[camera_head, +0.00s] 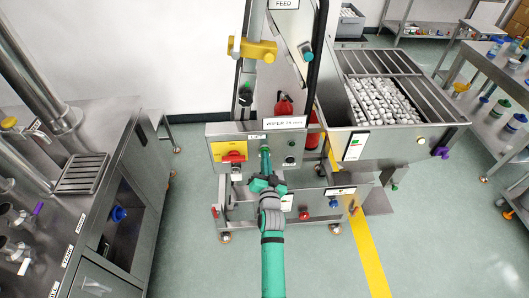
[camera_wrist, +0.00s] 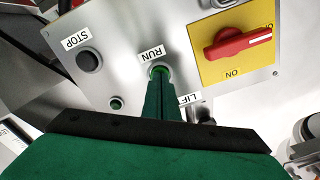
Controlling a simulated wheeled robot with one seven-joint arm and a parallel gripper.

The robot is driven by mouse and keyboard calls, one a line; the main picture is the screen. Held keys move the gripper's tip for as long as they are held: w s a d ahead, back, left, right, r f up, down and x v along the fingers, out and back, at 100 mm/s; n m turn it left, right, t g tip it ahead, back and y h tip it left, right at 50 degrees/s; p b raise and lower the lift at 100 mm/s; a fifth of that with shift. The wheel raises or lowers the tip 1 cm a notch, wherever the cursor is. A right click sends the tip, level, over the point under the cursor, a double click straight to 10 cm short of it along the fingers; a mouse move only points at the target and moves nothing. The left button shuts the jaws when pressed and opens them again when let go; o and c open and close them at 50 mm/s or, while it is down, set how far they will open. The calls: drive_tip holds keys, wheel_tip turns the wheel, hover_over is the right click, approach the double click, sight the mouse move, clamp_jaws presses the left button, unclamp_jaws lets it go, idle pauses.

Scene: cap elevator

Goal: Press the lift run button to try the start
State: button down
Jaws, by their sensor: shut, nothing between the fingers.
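The lift control panel (camera_head: 216,131) is a grey box on the front of the cap elevator. In the wrist view, its RUN button (camera_wrist: 159,70) is green, under a RUN label, with my shut fingertips right at it. I cannot tell whether they touch or press it. My gripper (camera_head: 265,150) is shut and empty, pointing at the panel in the head view; it also fills the lower wrist view (camera_wrist: 160,78). The black STOP button (camera_wrist: 89,60) is to the left in the wrist view.
A small green lamp (camera_wrist: 116,103) sits below STOP. In the head view, a hopper of white caps (camera_head: 385,103) stands to the right. A steel sink bench (camera_head: 95,170) is at the left. Open floor (camera_head: 190,230) lies between bench and elevator.

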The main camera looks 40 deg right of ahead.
drive_tip(key=shift+w+d, duration=0.2)
drive_tip(key=shift+w, duration=0.15)
idle(0.4)
drive_tip(key=shift+v, duration=2.75)
drive_tip(key=s+a+f+n+y, duration=0.2)
drive_tip(key=s+a+f+n, duration=0.15)
drive_tip(key=s+a, duration=0.65)
drive_tip(key=s+a+f+n+y, duration=0.2)
drive_tip(key=s+a+f, duration=0.35)
drive_tip(key=a, duration=0.95)
drive_tip(key=s+a+r+n+y, duration=0.2)
drive_tip(key=s+a+r, duration=0.3)
drive_tip(key=s, duration=0.5)
drive_tip(key=s+a+r+n+y, duration=0.3)
drive_tip(key=s+a+r, duration=0.3)
drive_tip(key=s, duration=0.5)
drive_tip(key=shift+a+n, duration=0.2)
drive_tip(key=shift+n, duration=0.65)
